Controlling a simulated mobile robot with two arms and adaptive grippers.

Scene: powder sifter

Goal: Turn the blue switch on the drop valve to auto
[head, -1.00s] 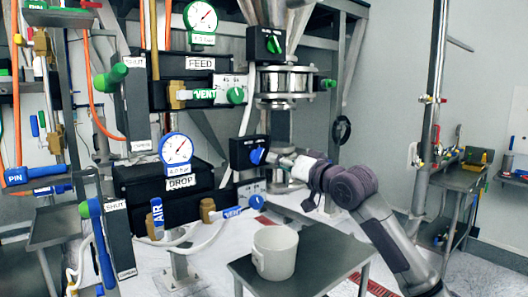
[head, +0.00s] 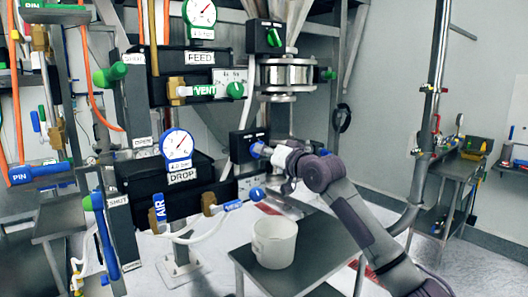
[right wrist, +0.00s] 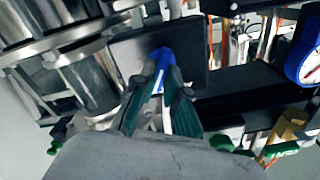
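The drop valve's blue switch (head: 257,149) sits on a black box (head: 240,145) right of the gauge marked DROP (head: 178,145) in the head view. My right gripper (head: 268,152) is at the switch, reaching in from the right. In the right wrist view the blue switch (right wrist: 163,56) shows between the two fingertips of my right gripper (right wrist: 161,80), which look closed against its sides. The fingers hide part of the switch, and I cannot read the setting it points to. My left gripper is not in view.
A green switch (head: 274,37) sits on a similar box above. A white bucket (head: 274,243) stands on a grey table (head: 310,262) below. A steel pole (head: 430,110) stands at right.

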